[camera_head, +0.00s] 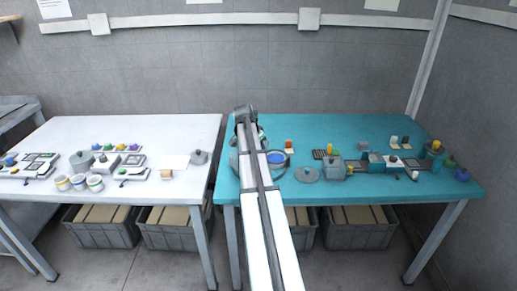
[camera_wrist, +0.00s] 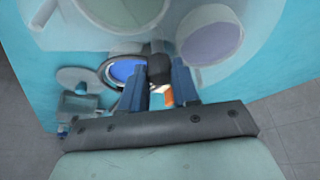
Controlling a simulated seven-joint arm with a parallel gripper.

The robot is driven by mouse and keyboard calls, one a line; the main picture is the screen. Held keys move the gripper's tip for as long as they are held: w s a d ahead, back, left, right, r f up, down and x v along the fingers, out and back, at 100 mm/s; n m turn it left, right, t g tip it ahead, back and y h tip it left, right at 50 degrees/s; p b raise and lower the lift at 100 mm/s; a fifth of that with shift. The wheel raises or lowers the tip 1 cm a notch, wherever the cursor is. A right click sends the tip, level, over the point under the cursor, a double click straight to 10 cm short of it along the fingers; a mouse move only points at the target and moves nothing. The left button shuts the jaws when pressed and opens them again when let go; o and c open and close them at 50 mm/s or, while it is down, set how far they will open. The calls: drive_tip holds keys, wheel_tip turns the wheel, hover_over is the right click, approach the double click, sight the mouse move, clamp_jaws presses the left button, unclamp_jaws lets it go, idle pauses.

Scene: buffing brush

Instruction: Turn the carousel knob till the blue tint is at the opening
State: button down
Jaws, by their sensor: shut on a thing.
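In the wrist view my gripper (camera_wrist: 159,88) has its two blue-grey fingers on either side of a dark knob (camera_wrist: 160,66) and is shut on it. Around the knob lie large pale round shapes, with a lavender disc (camera_wrist: 212,43) at upper right and a pale greenish disc (camera_wrist: 125,8) at the top. A bright blue disc (camera_wrist: 127,69) in a dark ring sits just left of the knob. In the head view the blue disc (camera_head: 277,158) shows right of my arm, which hides the knob and gripper. I cannot tell which part is the opening.
An orange-brown block (camera_head: 289,145) stands behind the blue disc. More small items crowd the right side. A white table (camera_head: 120,190) stands at left.

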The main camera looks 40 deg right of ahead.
drive_tip(key=c, duration=0.8)
unclamp_jaws()
drive_tip(key=shift+c, duration=0.2)
drive_tip(key=shift+r, duration=0.1)
drive_tip(key=v, duration=1.3)
drive_tip(key=shift+r, duration=0.3)
drive_tip(key=shift+a, duration=0.1)
